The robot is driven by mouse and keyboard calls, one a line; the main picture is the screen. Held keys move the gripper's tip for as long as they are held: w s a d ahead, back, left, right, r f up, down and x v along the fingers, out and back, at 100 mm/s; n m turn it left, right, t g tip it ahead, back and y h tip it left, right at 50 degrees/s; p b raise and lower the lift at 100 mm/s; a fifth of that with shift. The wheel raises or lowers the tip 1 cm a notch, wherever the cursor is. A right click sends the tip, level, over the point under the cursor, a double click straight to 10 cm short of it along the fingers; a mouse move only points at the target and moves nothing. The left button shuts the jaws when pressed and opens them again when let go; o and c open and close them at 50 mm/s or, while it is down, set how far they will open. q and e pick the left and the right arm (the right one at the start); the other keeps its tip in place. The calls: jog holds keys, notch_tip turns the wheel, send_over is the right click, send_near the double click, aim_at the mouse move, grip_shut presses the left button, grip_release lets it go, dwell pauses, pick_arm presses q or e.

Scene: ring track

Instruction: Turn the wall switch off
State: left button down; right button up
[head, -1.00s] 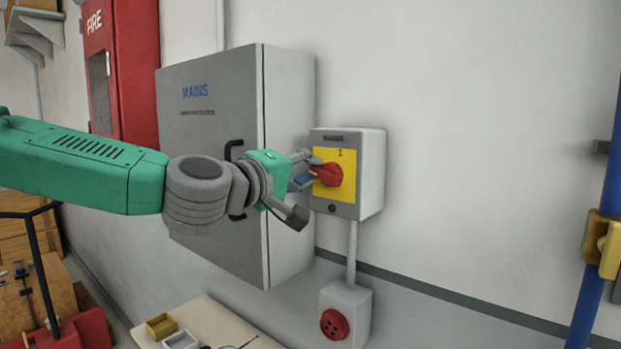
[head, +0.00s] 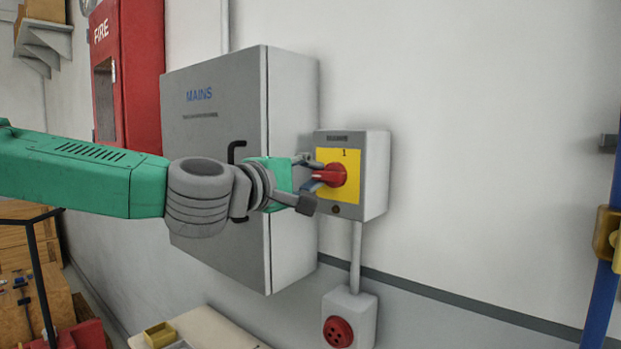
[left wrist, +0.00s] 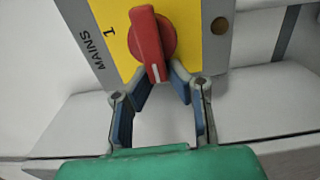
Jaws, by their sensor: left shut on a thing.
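The wall switch is a grey box (head: 375,185) with a yellow plate (head: 350,188) and a red rotary knob (head: 335,175). A "1" is printed on the plate. My left gripper (head: 314,175) reaches it from the left, shut on the red knob. In the left wrist view, the fingertips (left wrist: 165,82) sit on both sides of the end of the knob (left wrist: 150,40) that bears a white line. That marked end points toward my gripper, not at the "1". My right gripper shows in neither view.
A grey MAINS cabinet (head: 215,130) with a black handle stands left of the switch, behind my left arm. A red fire box (head: 125,80) is farther left. Below the switch is a socket with a red face (head: 338,331). A blue pipe (head: 600,290) runs at right.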

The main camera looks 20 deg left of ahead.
pick_arm(q)
jog(key=shift+s+d+f, duration=0.15)
jog(key=shift+d+f, duration=0.1)
jog(key=shift+f, duration=0.25)
jog(key=c, duration=1.5)
grip_release()
jog(key=shift+c, duration=0.2)
jog(key=shift+r, duration=0.3)
jog(key=shift+s, duration=0.15)
jog(key=shift+s+a+r, duration=0.1)
jog(key=shift+s+a, duration=0.05)
jog(key=shift+s, duration=0.2)
jog(key=v, duration=1.1)
jog(key=shift+a, duration=0.15)
